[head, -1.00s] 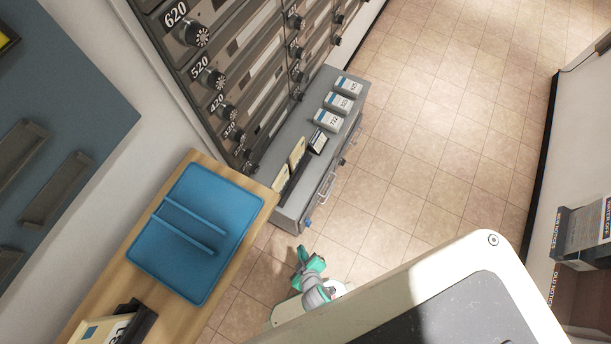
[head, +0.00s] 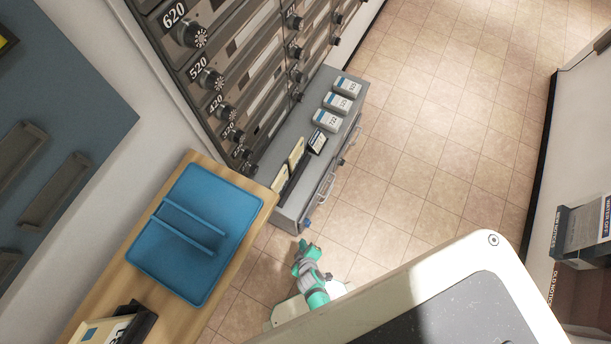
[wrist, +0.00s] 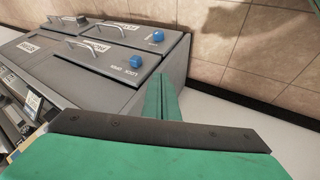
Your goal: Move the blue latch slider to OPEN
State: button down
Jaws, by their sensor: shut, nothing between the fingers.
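A small blue latch slider (wrist: 135,61) sits on the front of the nearer grey drawer in the wrist view, with lettering that seems to read OPEN and LOCK beside it. A second blue slider (wrist: 157,36) is on the drawer beyond. In the head view a blue latch (head: 307,224) shows at the near end of the cabinet's front. My green gripper (wrist: 160,98) is shut and empty, its fingertips just to the right of the nearer slider in the picture and apparently apart from it. In the head view my gripper (head: 304,245) is just below the cabinet's near corner.
The grey cabinet (head: 290,190) has bar handles (wrist: 83,44) projecting from its drawers, and white boxes and cards on top. A blue tray (head: 185,260) lies on a wooden counter at left. Mailboxes with dials stand behind. Tiled floor (head: 430,150) to the right is clear.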

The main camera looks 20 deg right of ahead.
aim_at(307, 221)
jog(key=w+d+f, duration=0.4)
jog(key=w+f, duration=0.1)
jog(key=w, duration=0.1)
dwell(0.6)
jog(key=shift+d, duration=0.1)
jog(key=shift+w+d, duration=1.5)
jog(key=shift+d, duration=0.3)
